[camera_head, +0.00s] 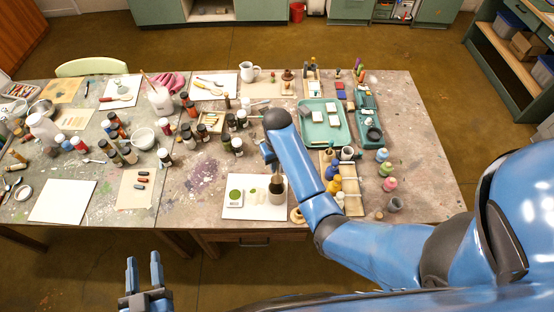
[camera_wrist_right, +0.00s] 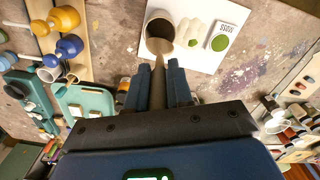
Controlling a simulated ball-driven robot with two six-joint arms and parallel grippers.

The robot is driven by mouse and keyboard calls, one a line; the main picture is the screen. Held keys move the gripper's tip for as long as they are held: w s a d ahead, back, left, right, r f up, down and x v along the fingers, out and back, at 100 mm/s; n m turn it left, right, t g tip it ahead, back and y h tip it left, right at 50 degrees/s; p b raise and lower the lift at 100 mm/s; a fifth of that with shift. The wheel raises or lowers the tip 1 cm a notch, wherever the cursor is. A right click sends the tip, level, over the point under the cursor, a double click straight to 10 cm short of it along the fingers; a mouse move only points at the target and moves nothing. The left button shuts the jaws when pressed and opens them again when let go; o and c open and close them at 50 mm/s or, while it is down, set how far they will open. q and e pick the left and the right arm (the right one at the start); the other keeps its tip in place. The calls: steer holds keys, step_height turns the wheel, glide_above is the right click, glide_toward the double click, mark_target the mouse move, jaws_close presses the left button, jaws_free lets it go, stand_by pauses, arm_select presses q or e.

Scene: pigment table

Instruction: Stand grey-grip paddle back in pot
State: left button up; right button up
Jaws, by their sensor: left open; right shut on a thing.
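The pot (camera_wrist_right: 149,33) stands on a white sheet, its round mouth facing my right wrist camera. In the head view the pot (camera_head: 277,192) is dark and stands just below my right gripper (camera_head: 268,155). In the wrist view my right gripper (camera_wrist_right: 158,78) is shut on the grey-grip paddle (camera_wrist_right: 158,88). My left gripper (camera_head: 144,275) is open and empty, in front of the table's near edge.
The white sheet (camera_head: 236,211) also bears a green-topped square item (camera_head: 235,196) and pale pieces. Bare table shows left of the sheet.

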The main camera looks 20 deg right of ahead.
mark_target(277, 174)
steer(key=shift+f, duration=0.8)
steer(key=shift+f+b, duration=1.95)
steer(key=shift+f, duration=1.15)
steer(key=o, duration=0.9)
step_height(277, 174, up, 7)
steer(key=shift+b, duration=0.75)
step_height(277, 174, up, 3)
steer(key=shift+f+p, duration=0.1)
steer(key=shift+p, duration=0.6)
steer(key=shift+r+p, duration=0.35)
steer(key=shift+r, duration=0.15)
